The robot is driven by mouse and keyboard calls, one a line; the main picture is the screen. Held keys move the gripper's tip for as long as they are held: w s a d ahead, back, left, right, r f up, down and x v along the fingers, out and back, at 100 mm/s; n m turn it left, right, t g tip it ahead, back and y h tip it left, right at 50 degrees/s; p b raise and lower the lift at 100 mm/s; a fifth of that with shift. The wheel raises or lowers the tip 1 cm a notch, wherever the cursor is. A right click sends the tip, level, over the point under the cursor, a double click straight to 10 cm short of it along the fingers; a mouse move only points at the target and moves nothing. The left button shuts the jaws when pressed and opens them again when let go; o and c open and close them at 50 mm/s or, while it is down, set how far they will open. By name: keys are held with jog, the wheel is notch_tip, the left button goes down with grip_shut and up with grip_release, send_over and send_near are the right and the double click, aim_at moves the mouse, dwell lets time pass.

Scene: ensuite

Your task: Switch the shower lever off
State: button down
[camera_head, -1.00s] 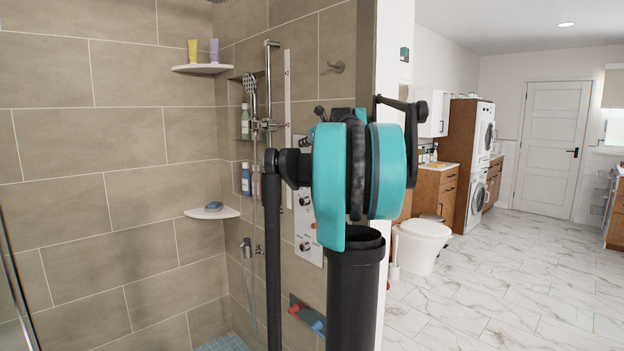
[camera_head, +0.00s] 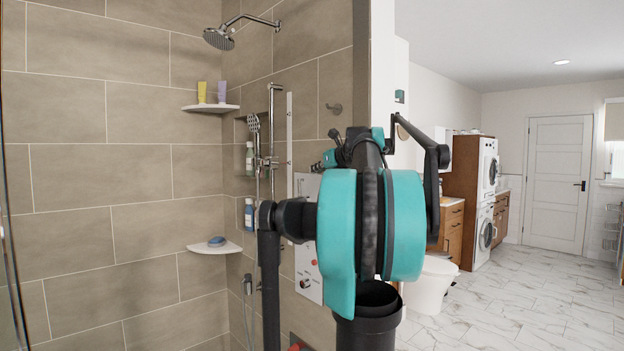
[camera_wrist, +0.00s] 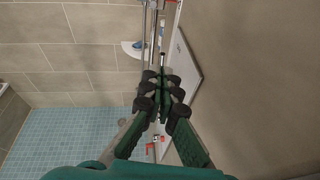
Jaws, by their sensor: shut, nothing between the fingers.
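The shower control panel (camera_head: 309,268) is a pale upright plate on the tiled wall, partly hidden behind my teal and black arm. It carries a chrome knob (camera_head: 305,284) low down and a small red part (camera_head: 314,262) at its right edge. I cannot tell which part is the shower lever or how it is set. In the wrist view the pale panel (camera_wrist: 184,70) shows edge-on, just right of and beyond my fingertips. My gripper (camera_wrist: 161,80) is shut and empty, and contact with the panel cannot be told. In the head view the fingers are not clearly visible.
A rain shower head (camera_head: 219,38), a hand shower on a rail (camera_head: 254,124) and corner shelves (camera_head: 214,248) are on the left. A red item (camera_wrist: 150,149) is low by the wall. Blue floor tiles (camera_wrist: 70,135) are clear. A toilet (camera_head: 430,282) stands to the right.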

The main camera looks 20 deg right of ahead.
jog(key=shift+s+d+r, duration=0.15)
jog(key=shift+s+r, duration=0.95)
jog(key=shift+r, duration=0.05)
